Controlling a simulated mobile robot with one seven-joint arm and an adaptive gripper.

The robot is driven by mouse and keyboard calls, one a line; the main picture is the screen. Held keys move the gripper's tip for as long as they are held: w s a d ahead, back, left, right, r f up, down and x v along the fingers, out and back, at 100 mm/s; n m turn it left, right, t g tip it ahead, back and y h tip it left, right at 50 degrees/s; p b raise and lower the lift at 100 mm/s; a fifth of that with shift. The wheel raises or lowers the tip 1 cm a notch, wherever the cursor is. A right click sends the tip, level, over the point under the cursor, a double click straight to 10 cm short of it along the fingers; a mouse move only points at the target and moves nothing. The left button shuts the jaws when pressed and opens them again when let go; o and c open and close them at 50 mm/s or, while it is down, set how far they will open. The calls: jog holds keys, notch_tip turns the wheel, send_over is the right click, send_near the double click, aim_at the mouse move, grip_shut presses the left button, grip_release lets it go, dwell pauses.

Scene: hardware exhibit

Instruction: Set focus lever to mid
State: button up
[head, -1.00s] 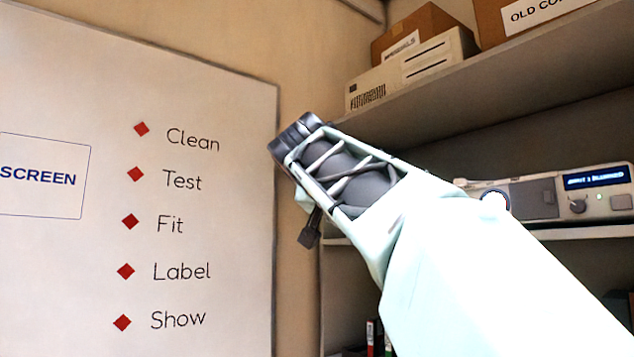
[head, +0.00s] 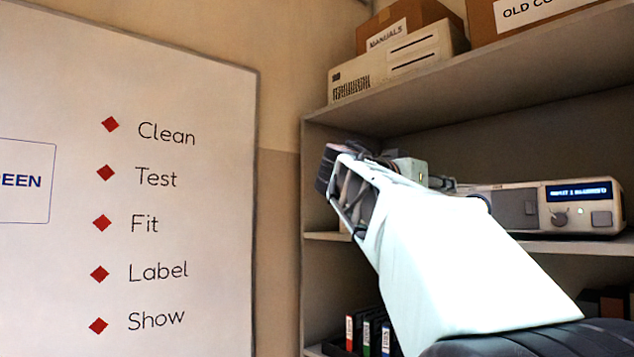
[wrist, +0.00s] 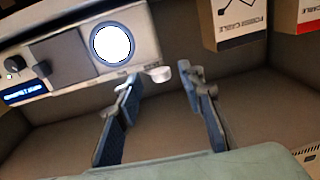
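The projector-like device (head: 515,206) stands on the middle shelf with a blue display, a knob and a grey panel. In the wrist view the device (wrist: 75,55) appears turned, with a bright round lens (wrist: 112,44). A small pale tab, apparently the focus lever (wrist: 160,74), sticks out beside the lens. My gripper (wrist: 158,79) is open, its two fingers apart, with the tab appearing between the fingertips. I cannot tell whether either finger touches it.
The upper shelf (head: 450,88) runs above my arm and carries a beige machine (head: 395,65) and cardboard boxes. Boxes labelled for cables (wrist: 237,22) show near the device in the wrist view. Coloured binders (head: 367,333) stand below. A whiteboard (head: 200,220) is at left.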

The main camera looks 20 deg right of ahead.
aim_at(465, 186)
jog(key=shift+p+x, duration=0.4)
jog(key=shift+x, duration=1.1)
jog(key=shift+c, duration=0.3)
jog(key=shift+a, duration=0.1)
grip_shut()
jog(key=shift+r, duration=0.1)
